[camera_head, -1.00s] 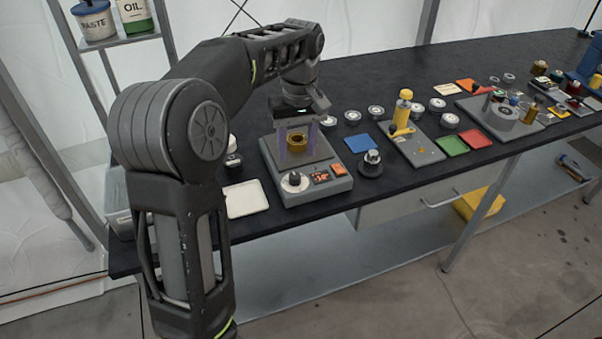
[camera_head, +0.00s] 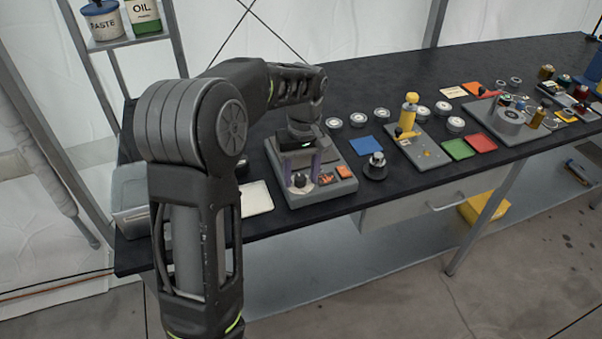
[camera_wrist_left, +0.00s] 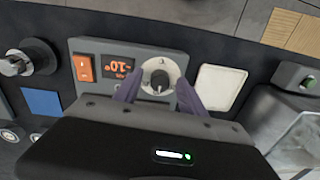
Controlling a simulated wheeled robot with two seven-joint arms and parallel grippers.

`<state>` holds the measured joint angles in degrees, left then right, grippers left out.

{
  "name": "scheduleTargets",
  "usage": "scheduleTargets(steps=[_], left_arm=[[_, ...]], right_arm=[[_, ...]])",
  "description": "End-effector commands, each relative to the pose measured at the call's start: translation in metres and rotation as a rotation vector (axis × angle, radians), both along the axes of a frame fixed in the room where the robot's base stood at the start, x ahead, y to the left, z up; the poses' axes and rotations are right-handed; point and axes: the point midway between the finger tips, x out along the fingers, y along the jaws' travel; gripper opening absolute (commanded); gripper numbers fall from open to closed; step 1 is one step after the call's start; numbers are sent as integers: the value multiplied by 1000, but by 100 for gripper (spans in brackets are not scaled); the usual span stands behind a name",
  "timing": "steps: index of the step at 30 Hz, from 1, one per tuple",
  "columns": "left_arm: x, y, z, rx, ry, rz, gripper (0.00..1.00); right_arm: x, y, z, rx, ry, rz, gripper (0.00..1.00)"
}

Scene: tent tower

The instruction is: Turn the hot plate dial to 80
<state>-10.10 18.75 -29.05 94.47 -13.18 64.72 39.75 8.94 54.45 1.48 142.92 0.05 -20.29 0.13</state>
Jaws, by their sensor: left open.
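The hot plate (camera_head: 335,196) is a grey box near the table's front edge. Its dial (camera_head: 299,181), a dark knob on a white disc, is at the left of its front; it also shows in the left wrist view (camera_wrist_left: 159,79). A dark display (camera_wrist_left: 118,68) with orange characters and an orange switch (camera_wrist_left: 84,68) sit beside the dial. My left gripper (camera_head: 302,178) is open, its purple fingers on either side of the dial. Whether they touch the knob cannot be told. The brass piece on the plate is hidden behind the gripper in the head view. My right gripper is not in view.
A white square tray (camera_head: 257,198) lies left of the hot plate. A dark knobbed piece (camera_head: 375,167) and a blue square (camera_head: 369,146) are to its right. A yellow-handled press (camera_head: 409,115) stands farther right. A shelf with tins is at the upper left.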

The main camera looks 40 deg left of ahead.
Motion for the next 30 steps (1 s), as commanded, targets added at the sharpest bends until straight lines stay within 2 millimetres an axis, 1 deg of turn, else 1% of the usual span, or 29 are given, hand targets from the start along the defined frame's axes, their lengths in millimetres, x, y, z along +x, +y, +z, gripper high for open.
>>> scheduleTargets(steps=[6, 8, 24, 30], left_arm=[[0, 0, 0, 0, 0, 0, 48], [0, 0, 0, 0, 0, 0, 44], [0, 0, 0, 0, 0, 0, 0], [0, 0, 0, 0, 0, 0, 0]], right_arm=[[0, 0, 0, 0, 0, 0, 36], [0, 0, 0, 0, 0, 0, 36], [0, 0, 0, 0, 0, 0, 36], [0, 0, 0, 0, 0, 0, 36]])
